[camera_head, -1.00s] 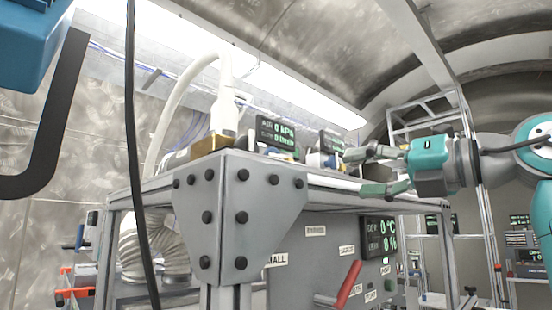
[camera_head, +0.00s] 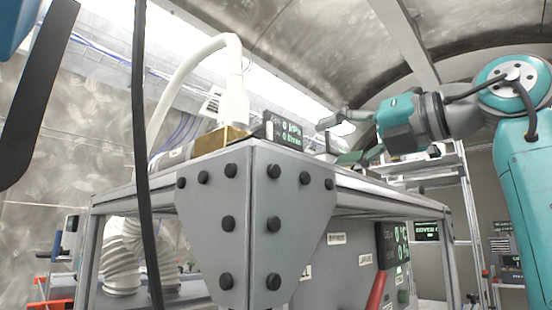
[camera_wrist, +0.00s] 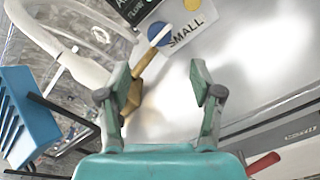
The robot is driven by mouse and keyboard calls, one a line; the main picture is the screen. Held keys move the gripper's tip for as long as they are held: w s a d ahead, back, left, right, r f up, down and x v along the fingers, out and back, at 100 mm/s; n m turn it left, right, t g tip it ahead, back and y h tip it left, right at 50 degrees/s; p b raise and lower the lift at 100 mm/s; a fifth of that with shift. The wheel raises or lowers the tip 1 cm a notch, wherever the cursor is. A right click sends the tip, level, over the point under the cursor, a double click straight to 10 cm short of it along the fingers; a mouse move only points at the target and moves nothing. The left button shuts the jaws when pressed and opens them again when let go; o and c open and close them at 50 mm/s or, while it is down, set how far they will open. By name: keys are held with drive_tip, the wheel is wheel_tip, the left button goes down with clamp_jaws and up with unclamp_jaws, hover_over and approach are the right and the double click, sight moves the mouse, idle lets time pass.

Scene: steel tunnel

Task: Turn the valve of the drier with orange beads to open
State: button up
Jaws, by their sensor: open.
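My gripper (camera_head: 326,141) is open and empty above the top of the steel cabinet (camera_head: 350,188). In the wrist view, my gripper (camera_wrist: 161,84) has its green fingers spread over the bare pale top. Beyond the fingertips are a blue round part (camera_wrist: 158,34) with a pale bar across it and a yellow-orange round part (camera_wrist: 192,5), beside a label reading SMALL (camera_wrist: 187,33). I cannot tell whether the yellow-orange part belongs to the drier with orange beads. Its valve cannot be made out in either view.
A brass block (camera_head: 222,139) with a thick white hose (camera_head: 232,90) stands near the cabinet corner. A black display (camera_head: 282,130) stands beside it. A red lever (camera_head: 376,292) is on the panel below the top. A black cable (camera_head: 142,150) hangs in front.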

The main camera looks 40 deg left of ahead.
drive_tip(key=a, duration=1.1)
drive_tip(key=shift+w, duration=0.4)
drive_tip(key=c, duration=1.1)
